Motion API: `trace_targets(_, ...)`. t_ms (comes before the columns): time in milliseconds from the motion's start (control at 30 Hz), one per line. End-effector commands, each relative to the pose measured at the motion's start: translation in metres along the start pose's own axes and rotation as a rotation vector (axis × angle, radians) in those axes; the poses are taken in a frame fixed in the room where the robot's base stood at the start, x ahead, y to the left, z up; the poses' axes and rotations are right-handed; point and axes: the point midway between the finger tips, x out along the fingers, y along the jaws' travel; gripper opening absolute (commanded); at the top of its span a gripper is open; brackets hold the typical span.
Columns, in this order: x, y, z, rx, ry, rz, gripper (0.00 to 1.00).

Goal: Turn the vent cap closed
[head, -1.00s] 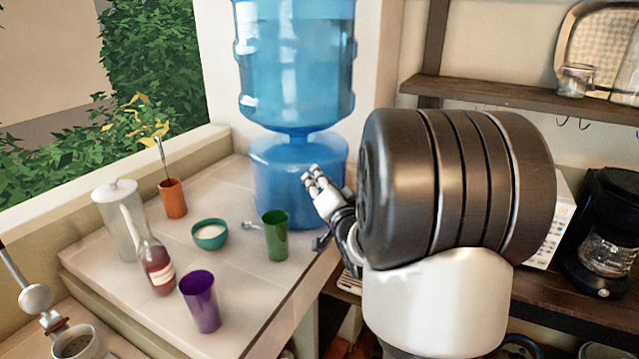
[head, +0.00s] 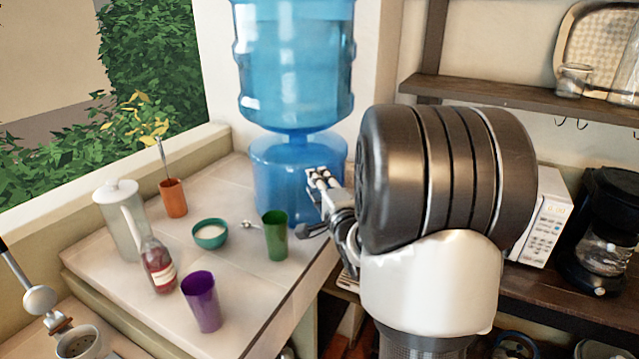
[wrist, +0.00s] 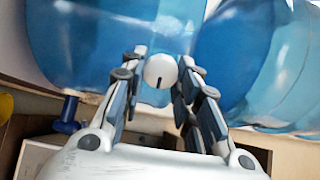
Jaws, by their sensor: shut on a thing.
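The vent cap (wrist: 160,70) is a small round white knob with a short dark line running from near its middle to its lower edge in the wrist view. It sits in front of the blue water container (wrist: 105,45), which also shows in the head view as the lower blue vessel (head: 275,185) under a large bottle. My gripper (wrist: 160,78) is shut on the cap, with one finger on each side of it. In the head view my gripper (head: 319,178) is at the right side of the lower vessel; the cap itself cannot be made out there.
A blue tap (wrist: 68,118) shows at lower left in the wrist view. On the counter stand a green cup (head: 275,236), a purple cup (head: 201,302), a teal bowl (head: 210,234) and a bottle (head: 157,266). A microwave (head: 545,222) is at right.

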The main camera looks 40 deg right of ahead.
Motion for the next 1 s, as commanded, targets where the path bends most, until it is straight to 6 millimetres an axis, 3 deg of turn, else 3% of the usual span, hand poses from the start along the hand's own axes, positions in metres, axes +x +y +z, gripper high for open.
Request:
trace_targets(567, 0.0005, -0.0018, -0.0004, 0.032, 0.001, -0.005, 0.05)
trace_targets(600, 0.0005, -0.0018, -0.0004, 0.032, 0.001, -0.005, 0.31)
trace_targets(867, 0.0003, -0.0009, -0.0002, 0.032, 0.000, -0.003, 0.48)
trace_targets(1000, 0.0002, -0.0005, -0.0001, 0.032, 0.000, -0.002, 0.49)
